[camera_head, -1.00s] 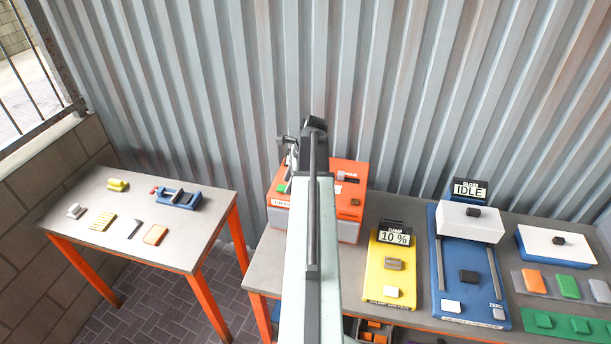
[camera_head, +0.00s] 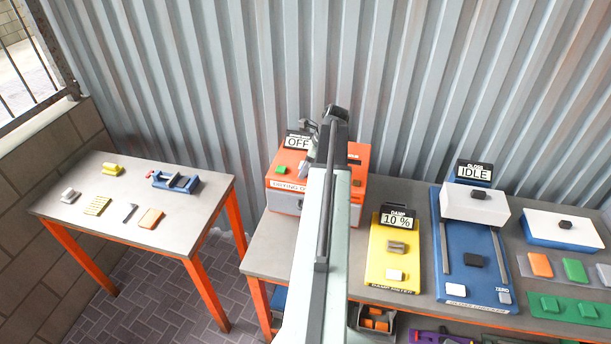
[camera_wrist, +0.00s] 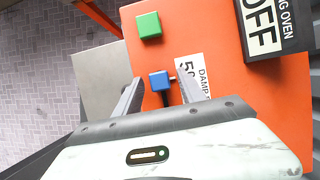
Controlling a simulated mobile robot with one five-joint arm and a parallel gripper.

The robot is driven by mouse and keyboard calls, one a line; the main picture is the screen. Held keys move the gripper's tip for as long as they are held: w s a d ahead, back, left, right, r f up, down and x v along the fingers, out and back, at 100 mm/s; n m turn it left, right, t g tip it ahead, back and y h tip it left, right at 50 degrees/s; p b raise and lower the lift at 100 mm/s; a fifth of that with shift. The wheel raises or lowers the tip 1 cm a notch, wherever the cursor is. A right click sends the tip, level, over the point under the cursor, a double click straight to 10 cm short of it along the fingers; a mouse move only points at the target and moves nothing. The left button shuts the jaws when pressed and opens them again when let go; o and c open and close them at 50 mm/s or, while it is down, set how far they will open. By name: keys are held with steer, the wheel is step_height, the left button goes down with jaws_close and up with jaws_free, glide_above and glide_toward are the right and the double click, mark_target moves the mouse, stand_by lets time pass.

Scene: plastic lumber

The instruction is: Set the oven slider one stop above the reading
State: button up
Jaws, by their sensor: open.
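The orange drying oven (camera_head: 350,203) stands on the bench. Its display (camera_head: 298,142) reads OFF and also shows in the wrist view (camera_wrist: 265,24). In the wrist view, a blue slider knob (camera_wrist: 160,81) sits beside a white DAMP scale label (camera_wrist: 193,76), partly hidden by a finger. A green button (camera_wrist: 149,25) is farther up the oven's top. My gripper (camera_wrist: 160,93) is open, with one finger on each side of the blue knob in the picture; contact is not clear. The yellow damp meter (camera_head: 376,260) has a display (camera_head: 397,221) reading 10 %.
A blue gloss checker (camera_head: 467,265) reading IDLE stands right of the damp meter. A white-topped blue box (camera_head: 560,230) and coloured pieces are at the far right. A separate table (camera_head: 190,220) with small tools is at the left. My arm hides part of the oven.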

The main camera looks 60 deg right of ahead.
jaws_close()
stand_by(1.4)
